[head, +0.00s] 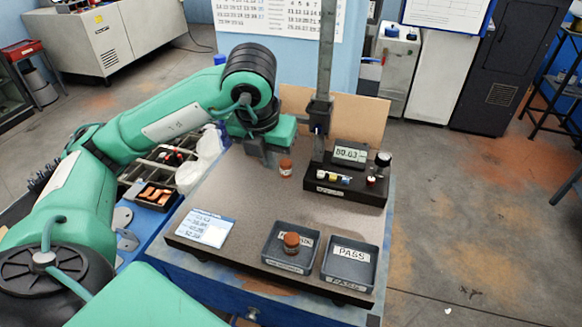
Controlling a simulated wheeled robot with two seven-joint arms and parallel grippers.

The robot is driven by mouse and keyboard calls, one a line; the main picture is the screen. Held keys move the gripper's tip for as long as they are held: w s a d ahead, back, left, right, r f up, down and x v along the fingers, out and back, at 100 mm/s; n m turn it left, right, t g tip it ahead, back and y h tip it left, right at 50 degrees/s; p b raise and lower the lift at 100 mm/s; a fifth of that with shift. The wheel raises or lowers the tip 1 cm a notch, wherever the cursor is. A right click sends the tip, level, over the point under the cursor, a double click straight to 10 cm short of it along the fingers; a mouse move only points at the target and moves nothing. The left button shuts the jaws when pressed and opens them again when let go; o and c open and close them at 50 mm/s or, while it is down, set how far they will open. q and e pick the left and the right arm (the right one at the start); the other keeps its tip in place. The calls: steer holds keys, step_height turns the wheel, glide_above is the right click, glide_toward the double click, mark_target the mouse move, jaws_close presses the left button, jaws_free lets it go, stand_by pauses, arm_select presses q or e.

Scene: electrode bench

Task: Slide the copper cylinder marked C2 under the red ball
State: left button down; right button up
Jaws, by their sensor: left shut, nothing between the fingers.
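A small copper cylinder (286,168) stands upright on the grey bench plate, in front of the gauge stand (318,118). A second copper cylinder (291,241) sits in the left grey tray (271,257). The marks on both are too small to read, so I cannot tell which is C2. My left gripper (267,159) is shut and empty, pointing down just left of the standing cylinder; I cannot tell whether they touch. A small red thing (371,181) shows on the black base; I cannot tell whether it is the red ball. My right gripper is out of view.
A display (350,154) stands on the black base (345,195). The PASS tray (349,268) is at the front right. A printed card (206,228) lies front left. A black box (147,196) with copper pieces is at the left. The plate's middle is clear.

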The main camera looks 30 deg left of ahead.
mark_target(286, 169)
arm_select(q)
steer(key=p+x, duration=0.2)
steer(key=x, duration=0.7)
steer(key=shift+a+f, duration=0.15)
steer(key=shift+f, duration=0.2)
steer(key=w+p, duration=0.2)
steer(key=w, duration=0.1)
steer(key=shift+w+a, duration=0.1)
steer(key=shift+a, duration=0.25)
steer(key=shift+w+a+f, duration=0.1)
steer(key=shift+w+f, duration=0.05)
steer(key=shift+w, duration=0.25)
steer(key=shift+w, duration=0.1)
